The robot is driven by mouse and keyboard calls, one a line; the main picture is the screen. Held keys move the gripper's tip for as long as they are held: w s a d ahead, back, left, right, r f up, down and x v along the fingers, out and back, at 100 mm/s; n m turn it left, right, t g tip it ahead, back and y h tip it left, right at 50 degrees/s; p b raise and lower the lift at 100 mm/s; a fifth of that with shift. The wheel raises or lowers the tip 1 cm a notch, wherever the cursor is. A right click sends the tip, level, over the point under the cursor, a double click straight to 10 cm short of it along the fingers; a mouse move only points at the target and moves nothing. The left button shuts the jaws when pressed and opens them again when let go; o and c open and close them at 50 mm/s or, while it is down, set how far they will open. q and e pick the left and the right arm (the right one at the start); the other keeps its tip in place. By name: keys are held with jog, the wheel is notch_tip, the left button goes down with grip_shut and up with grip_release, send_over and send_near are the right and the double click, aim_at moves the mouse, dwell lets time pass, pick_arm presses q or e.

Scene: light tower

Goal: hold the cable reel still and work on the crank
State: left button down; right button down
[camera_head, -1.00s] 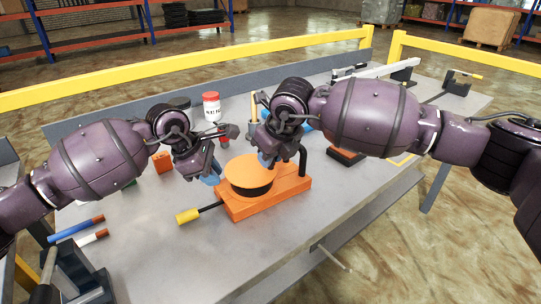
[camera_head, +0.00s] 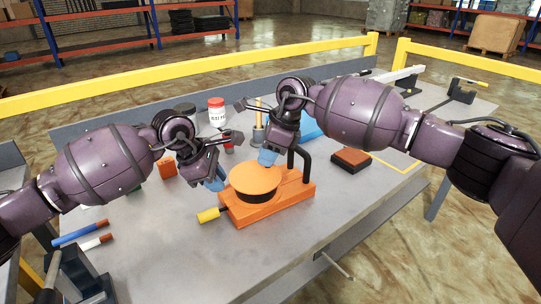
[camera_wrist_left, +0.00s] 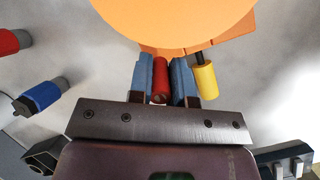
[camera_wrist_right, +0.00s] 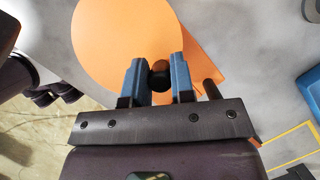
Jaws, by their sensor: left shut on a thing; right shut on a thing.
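The cable reel is an orange base (camera_head: 262,208) with a round orange disc (camera_head: 254,178) over a dark drum. A yellow grip (camera_head: 208,215) on a short dark rod sticks out at its left front; it also shows in the left wrist view (camera_wrist_left: 206,80). My left gripper (camera_head: 215,183), at the disc's left edge, is shut on a red cylindrical piece (camera_wrist_left: 160,80), beside the yellow grip and apart from it. My right gripper (camera_head: 267,157), above the disc's far side, is shut on a dark rounded knob (camera_wrist_right: 158,76). I cannot tell which piece is the crank.
A black upright bar (camera_head: 306,162) stands at the base's right end. An orange-topped block (camera_head: 352,159) lies right. Blue and red-tipped cylinders lie at left.

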jog(key=shift+w+a+n+g, duration=0.3)
jog(key=shift+n, duration=0.6)
jog(key=c, duration=1)
grip_release()
jog(key=shift+r, duration=0.15)
jog(key=v, duration=1.1)
jog(key=shift+d+r, duration=0.25)
jog(key=shift+r, duration=0.1)
pick_arm(q)
jog(key=c, duration=1)
grip_release()
